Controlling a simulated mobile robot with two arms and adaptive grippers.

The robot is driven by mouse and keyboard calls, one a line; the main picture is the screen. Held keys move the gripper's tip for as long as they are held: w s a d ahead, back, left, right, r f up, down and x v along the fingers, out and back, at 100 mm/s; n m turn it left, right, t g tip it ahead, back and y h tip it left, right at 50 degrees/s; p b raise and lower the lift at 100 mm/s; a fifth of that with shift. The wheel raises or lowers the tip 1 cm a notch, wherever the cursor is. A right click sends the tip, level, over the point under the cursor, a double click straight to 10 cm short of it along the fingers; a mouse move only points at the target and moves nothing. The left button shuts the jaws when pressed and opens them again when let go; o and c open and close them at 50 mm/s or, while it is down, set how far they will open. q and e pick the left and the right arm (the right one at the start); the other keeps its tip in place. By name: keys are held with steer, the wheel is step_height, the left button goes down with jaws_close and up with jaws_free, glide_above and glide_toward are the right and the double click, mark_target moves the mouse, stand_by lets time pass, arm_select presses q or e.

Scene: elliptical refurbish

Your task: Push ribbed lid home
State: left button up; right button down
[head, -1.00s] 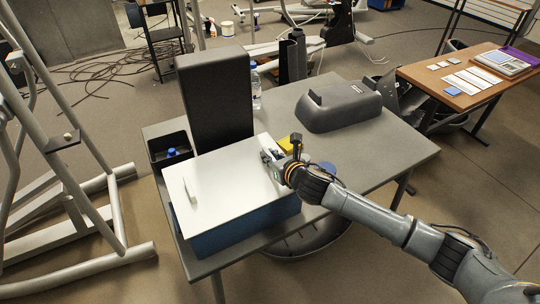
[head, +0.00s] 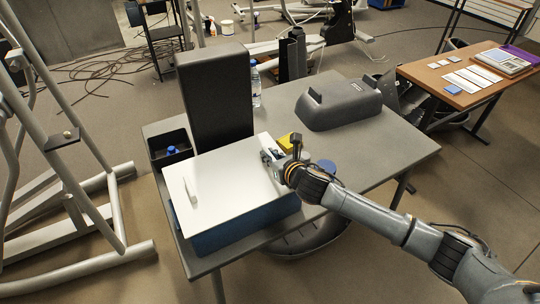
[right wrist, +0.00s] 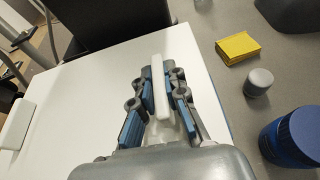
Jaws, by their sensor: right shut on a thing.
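A flat white lid (head: 228,185) lies on a blue box (head: 245,228) at the left front of the grey table. No ribs show on its upper face. It has one raised white handle (head: 190,191) at its left and another at its right end. In the right wrist view the right-hand handle (right wrist: 160,84) stands between the blue-padded fingers. My right gripper (head: 270,157) is shut on this handle; it also shows in the right wrist view (right wrist: 162,92). I cannot tell whether a gap is left under the lid. My left gripper is not in view.
A tall black panel (head: 215,95) stands behind the lid, beside a black bin (head: 168,150). A yellow block (right wrist: 238,48), a small grey cylinder (right wrist: 259,81) and a blue ribbed-sided round object (right wrist: 294,137) stand close right of the box. A dark grey device (head: 338,106) sits farther back.

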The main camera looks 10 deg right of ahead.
steer(key=c, duration=1.3)
jaws_free()
steer(key=shift+f, duration=0.2)
steer(key=shift+s, duration=0.1)
steer(key=v, duration=1.2)
steer(key=shift+r, duration=0.15)
